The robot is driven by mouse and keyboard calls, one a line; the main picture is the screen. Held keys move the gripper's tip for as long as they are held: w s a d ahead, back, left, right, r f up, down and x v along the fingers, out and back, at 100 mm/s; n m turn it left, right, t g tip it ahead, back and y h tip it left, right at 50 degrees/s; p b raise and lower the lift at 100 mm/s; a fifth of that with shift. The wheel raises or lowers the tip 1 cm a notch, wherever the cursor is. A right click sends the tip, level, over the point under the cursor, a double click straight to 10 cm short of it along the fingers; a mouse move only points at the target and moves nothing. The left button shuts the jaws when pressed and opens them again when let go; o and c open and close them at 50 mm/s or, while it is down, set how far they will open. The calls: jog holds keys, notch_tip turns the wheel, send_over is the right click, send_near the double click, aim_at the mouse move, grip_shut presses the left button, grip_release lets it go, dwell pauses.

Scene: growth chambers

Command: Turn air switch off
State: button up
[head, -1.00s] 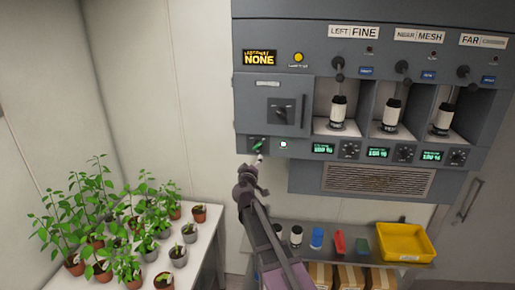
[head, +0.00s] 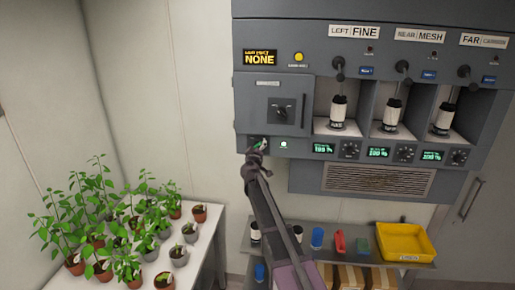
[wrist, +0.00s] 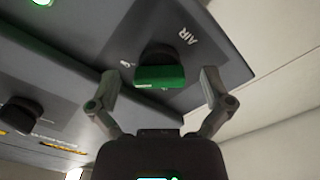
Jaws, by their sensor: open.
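The air switch (wrist: 160,76) is a dark knob with a bright green face on the grey panel, beside the printed word AIR in the wrist view. My gripper (wrist: 161,80) is open, with one finger on each side of the switch. Both fingers look apart from it, and the depth of the fingertips is hard to judge. In the head view my gripper (head: 255,152) is up against the lower left corner of the cabinet and hides most of the switch; a little green (head: 263,143) shows there.
A lit white indicator (head: 284,144) sits just right of the switch. A larger black rotary handle (head: 282,111) is above it. Potted plants (head: 150,245) stand on a white table at left. A shelf with a yellow bin (head: 403,243) is below the cabinet.

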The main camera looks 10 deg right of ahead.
jog(key=shift+w+d, duration=0.15)
jog(key=shift+w, duration=0.25)
jog(key=c, duration=1.1)
jog(key=shift+c, duration=0.2)
